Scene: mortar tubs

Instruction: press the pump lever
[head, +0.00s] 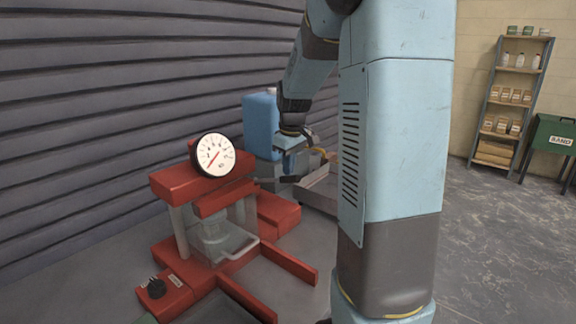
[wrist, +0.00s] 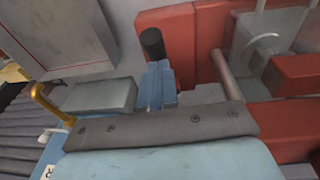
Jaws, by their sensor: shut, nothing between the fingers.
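The red press (head: 275,216) with a round white gauge (head: 212,155) stands at the left in the head view. In the wrist view a black cylindrical grip (wrist: 152,43), which looks like the end of the pump lever, stands in front of a red block (wrist: 185,40). My gripper (wrist: 157,88) is shut and empty, with its blue fingertips just short of the grip in that picture. I cannot tell whether they touch. In the head view my gripper (head: 294,164) is beyond the press, over a short dark bar that may be the grip. The rest of the lever is not clear.
A blue jug (head: 261,124) stands behind my gripper near the corrugated wall. A grey tray or box (head: 318,190) lies right of the press. A shelf rack (head: 497,108) and a green sand bin (head: 552,142) stand far right. The floor there is clear.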

